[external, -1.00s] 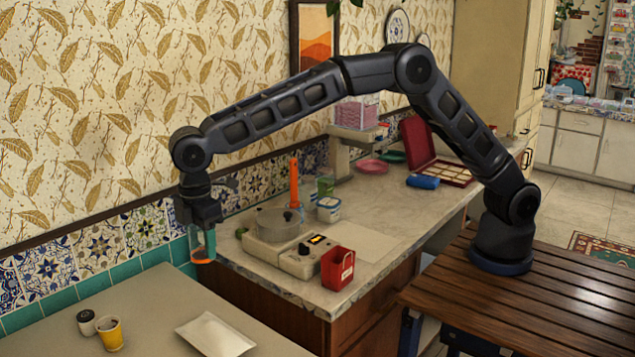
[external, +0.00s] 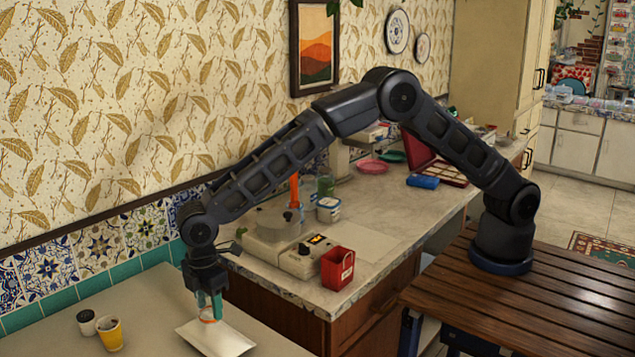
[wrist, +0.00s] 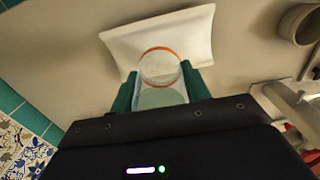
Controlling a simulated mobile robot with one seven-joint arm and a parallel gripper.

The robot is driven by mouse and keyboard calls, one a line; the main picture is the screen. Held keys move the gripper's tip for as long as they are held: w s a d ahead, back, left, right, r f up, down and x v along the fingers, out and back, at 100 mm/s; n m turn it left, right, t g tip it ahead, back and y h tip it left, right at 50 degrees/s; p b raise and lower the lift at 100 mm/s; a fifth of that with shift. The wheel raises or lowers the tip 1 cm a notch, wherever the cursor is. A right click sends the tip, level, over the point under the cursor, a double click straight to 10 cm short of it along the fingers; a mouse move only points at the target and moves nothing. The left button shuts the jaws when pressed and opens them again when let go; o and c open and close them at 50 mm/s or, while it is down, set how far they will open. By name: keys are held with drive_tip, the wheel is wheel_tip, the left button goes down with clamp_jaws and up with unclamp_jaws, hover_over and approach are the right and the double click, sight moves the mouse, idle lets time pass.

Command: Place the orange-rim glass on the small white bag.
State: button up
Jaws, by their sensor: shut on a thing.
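My gripper (external: 208,304) has its green fingers shut on the orange-rim glass (wrist: 160,68), one finger on each side. In the wrist view the glass is clear with an orange rim, and the white bag (wrist: 117,38) shows behind it. In the external view the glass (external: 208,318) is mostly hidden by the fingers. It is over the far left part of the small white bag (external: 232,342), which lies flat on the lower table. I cannot tell whether the glass touches the bag.
A yellow cup (external: 110,334) and a small dark-topped jar (external: 86,322) stand to the left on the same table. To the right, the higher counter holds a scale-like appliance (external: 272,248) and a red container (external: 337,268). The table between the cup and bag is clear.

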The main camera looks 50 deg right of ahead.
drive_tip(key=shift+f, duration=2.15)
drive_tip(key=shift+f, duration=0.1)
drive_tip(key=o, duration=1)
wheel_tip(320, 180, up, 12)
drive_tip(key=shift+r, duration=0.1)
